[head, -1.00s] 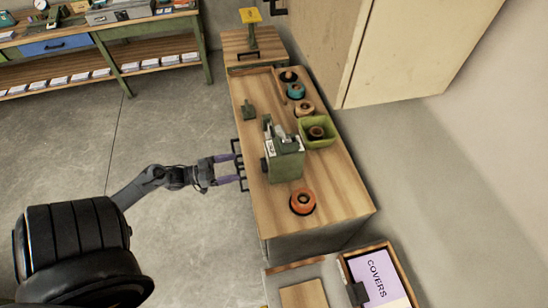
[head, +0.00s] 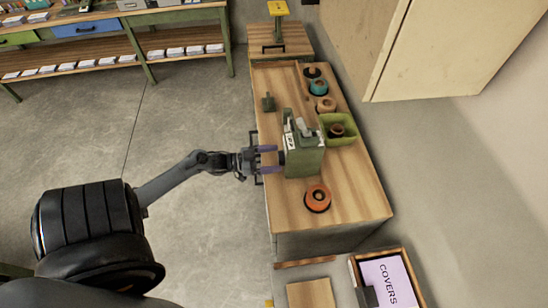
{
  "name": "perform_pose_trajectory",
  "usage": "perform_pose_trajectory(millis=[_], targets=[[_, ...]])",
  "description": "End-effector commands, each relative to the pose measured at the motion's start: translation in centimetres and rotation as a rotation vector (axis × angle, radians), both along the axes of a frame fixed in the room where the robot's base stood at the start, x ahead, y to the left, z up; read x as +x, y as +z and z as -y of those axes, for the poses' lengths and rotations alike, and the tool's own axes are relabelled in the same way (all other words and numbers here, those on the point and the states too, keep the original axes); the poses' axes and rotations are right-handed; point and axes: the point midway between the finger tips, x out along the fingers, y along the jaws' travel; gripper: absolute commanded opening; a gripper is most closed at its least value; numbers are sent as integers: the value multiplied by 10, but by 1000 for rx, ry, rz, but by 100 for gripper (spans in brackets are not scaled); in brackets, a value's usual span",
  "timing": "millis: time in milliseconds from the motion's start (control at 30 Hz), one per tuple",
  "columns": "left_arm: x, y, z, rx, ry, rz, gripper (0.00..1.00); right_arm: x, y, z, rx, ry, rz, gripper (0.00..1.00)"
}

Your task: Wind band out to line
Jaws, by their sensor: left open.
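A green box-shaped device (head: 304,156) stands on the wooden bench top (head: 345,198), with pale parts and a small white label on its upper side. No band or line mark is clear at this size. My left gripper (head: 273,159) reaches in from the left with its purple fingers apart. The fingertips are over the bench's left edge, close to the device's left side, where a small dark knob (head: 282,158) shows. I cannot tell whether they touch it. My right gripper is not in view.
An orange roll (head: 318,198) sits in front of the device. A green bin (head: 352,131) with a roll inside stands to its right. Several rolls (head: 318,88) line the back right. A small green object (head: 268,102) is behind. A COVERS tray (head: 354,264) is lower right.

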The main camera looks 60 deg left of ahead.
Motion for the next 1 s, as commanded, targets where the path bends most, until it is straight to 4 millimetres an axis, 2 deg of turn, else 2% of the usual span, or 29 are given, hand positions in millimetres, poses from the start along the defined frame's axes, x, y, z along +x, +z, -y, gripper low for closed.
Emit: perform_pose_trajectory(millis=[200,467,800,1000], targets=[[9,0,3,0,0,-1,83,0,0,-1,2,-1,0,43],[9,0,4,0,0,-1,82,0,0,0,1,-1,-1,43],[9,0,4,0,0,0,30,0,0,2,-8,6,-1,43],[9,0,4,11,-1,3,30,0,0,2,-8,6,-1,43]])
